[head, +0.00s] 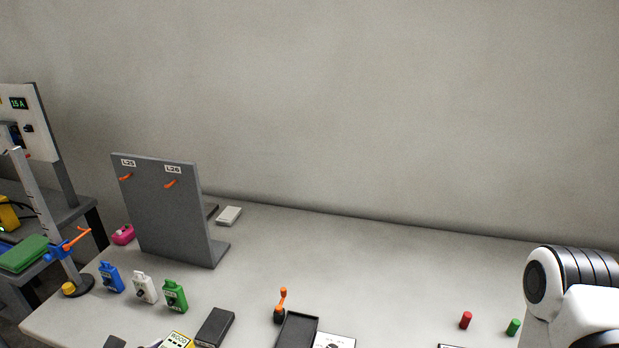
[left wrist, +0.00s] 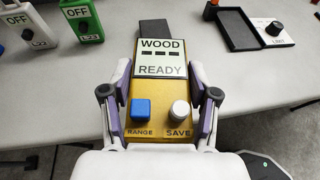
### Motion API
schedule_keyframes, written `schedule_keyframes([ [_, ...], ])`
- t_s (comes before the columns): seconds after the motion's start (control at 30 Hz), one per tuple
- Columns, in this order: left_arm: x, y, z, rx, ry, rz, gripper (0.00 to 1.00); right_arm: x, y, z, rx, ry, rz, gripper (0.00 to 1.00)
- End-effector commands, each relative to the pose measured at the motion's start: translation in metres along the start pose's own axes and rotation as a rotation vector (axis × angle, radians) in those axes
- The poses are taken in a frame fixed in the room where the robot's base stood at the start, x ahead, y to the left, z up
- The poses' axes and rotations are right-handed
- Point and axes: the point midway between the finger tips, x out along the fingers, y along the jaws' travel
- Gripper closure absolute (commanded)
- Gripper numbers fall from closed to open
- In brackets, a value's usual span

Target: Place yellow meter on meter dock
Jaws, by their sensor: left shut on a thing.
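The yellow meter (left wrist: 160,95) has a pale screen reading WOOD and READY, a blue RANGE button and a white SAVE button. My left gripper (left wrist: 161,80) is shut on its two sides. The meter's top end also shows at the bottom edge of the head view (head: 178,341). A dark grey block (head: 215,327) lies just beyond that end; it also shows in the left wrist view (left wrist: 154,34). I cannot tell if it touches the meter or if it is the meter dock. My right gripper is out of view.
Blue (head: 111,277), white (head: 145,288) and green (head: 175,296) tags stand left, before a grey upright panel (head: 170,215). A black tray (head: 297,331), an orange-handled item (head: 281,305), and red (head: 466,320) and green (head: 513,328) cylinders lie right. The back middle table is clear.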

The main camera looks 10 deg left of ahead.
Motion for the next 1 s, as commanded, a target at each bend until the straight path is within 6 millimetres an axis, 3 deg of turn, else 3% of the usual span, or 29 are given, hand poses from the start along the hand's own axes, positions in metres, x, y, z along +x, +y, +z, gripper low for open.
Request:
schedule_keyframes([
  [0.73,0.017,-0.009,0.013,0.089,0.023,-0.154,0.93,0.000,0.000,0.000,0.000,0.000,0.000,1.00],
  [1.0,0.037,-0.035,0.028,0.155,0.026,-0.308,0.93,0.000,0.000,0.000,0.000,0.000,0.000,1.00],
])
